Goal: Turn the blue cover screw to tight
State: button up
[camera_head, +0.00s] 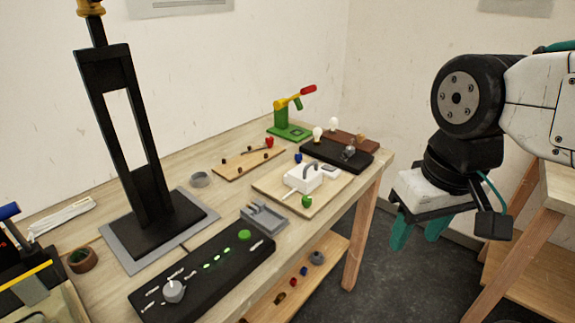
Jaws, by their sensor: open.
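The blue cover screw (298,158) is a small blue knob at the back of a light wooden board (268,184), just behind a white box-shaped cover (303,178). Its turn position is too small to tell. A green knob (306,201) sits at the board's front edge. My gripper (418,230) hangs at the right, off the table's right end, with its teal fingers apart and pointing down. It is empty and well away from the blue screw.
A black tray (315,154) with bulbs stands behind the board, and a green press with a red handle (290,120) stands at the back. A tall black frame (140,150) and a black control panel (205,275) are on the left. Open floor lies between the table and my gripper.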

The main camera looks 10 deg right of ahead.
aim_at(298, 157)
jog(key=u, duration=0.05)
jog(key=k, duration=0.45)
jog(key=z, duration=1.25)
jog(key=i, duration=1.15)
jog(key=u, duration=0.85)
jog(key=i, duration=0.4)
jog(key=u, duration=0.4)
